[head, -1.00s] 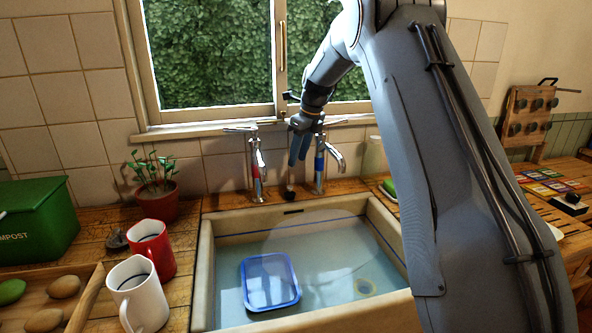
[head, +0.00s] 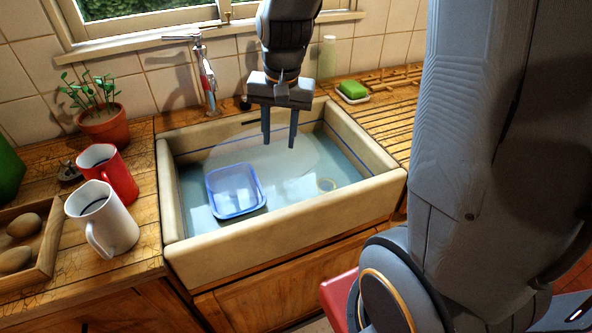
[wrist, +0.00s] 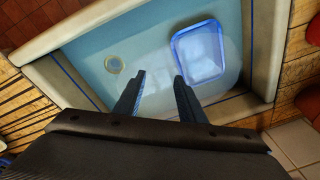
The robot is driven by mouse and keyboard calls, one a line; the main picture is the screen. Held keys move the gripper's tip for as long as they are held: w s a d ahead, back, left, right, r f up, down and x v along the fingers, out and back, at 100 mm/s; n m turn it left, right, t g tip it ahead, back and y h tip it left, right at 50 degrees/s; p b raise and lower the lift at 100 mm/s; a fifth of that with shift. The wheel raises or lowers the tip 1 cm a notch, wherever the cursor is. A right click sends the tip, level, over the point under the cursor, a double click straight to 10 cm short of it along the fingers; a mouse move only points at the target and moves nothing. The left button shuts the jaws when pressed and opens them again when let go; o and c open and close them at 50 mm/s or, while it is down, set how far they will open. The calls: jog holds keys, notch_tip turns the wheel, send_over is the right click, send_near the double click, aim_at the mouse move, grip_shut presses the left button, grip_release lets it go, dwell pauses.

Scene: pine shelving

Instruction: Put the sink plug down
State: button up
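A small dark object (head: 246,103), which looks like the sink plug, stands on the wooden ledge behind the sink (head: 275,233). It is partly hard to make out and I cannot see it in the wrist view. My gripper (head: 280,143) is open and empty, its two fingers pointing down over the back part of the sink, to the right of the dark object and apart from it. In the wrist view the spread fingers (wrist: 157,95) have nothing between them. The drain ring (head: 327,185) lies under the water; it also shows in the wrist view (wrist: 113,65).
A blue tub (head: 235,190) is in the sink water. A red mug (head: 116,176), a white mug (head: 112,225) and a potted plant (head: 105,128) stand on the left counter. A tap (head: 206,80) rises behind the sink. Green soap (head: 353,89) lies at right.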

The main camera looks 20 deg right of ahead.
jog(key=s+f+n, duration=0.2)
jog(key=s+n, duration=0.4)
jog(key=s, duration=0.4)
jog(key=shift+s+a+f, duration=0.15)
jog(key=shift+s+f, duration=0.1)
